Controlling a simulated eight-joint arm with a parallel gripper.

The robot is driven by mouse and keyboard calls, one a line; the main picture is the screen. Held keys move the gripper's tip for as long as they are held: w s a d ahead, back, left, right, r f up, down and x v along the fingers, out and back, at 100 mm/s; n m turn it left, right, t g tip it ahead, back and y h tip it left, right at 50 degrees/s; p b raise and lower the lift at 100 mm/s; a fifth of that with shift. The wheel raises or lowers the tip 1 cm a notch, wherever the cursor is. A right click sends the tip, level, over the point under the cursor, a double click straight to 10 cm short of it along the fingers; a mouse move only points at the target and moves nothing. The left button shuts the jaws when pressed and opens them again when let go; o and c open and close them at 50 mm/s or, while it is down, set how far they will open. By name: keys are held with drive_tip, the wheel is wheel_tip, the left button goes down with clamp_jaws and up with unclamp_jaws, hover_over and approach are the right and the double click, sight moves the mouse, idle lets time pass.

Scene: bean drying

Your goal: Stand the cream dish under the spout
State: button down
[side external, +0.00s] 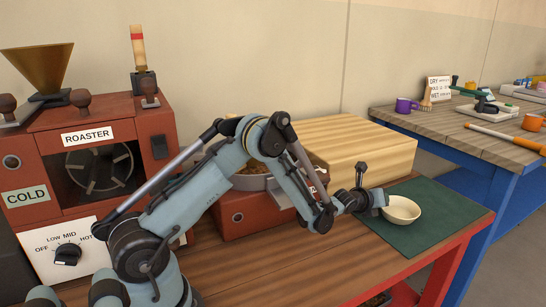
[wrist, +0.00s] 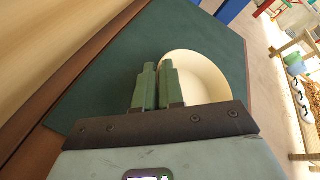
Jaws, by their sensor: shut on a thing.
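The cream dish (side external: 401,210) is a shallow round bowl, upright over the green mat at the right end of the red-edged bench. My gripper (side external: 382,198) is at the dish's left side, shut on its rim. In the wrist view, the green fingers (wrist: 158,82) are close together at the left edge of the dish (wrist: 200,78). I cannot tell whether the dish rests on the mat or is held just above it. I cannot make out the spout; my arm covers part of the machine in the middle.
A red roaster (side external: 95,150) with a dial stands at the left. A wooden box (side external: 350,150) stands behind my gripper. The green mat (side external: 440,205) is otherwise clear. A blue-legged table (side external: 470,145) with mugs and tools stands beyond at the right.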

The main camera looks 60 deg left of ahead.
drive_tip(key=shift+f, duration=0.15)
drive_tip(key=c, duration=1.3)
unclamp_jaws()
drive_tip(key=shift+o, duration=0.2)
drive_tip(key=v, duration=1.1)
drive_tip(key=shift+o, duration=0.8)
drive_tip(key=shift+s+d+r, duration=0.15)
drive_tip(key=shift+s+r, duration=0.15)
drive_tip(key=shift+s, duration=0.15)
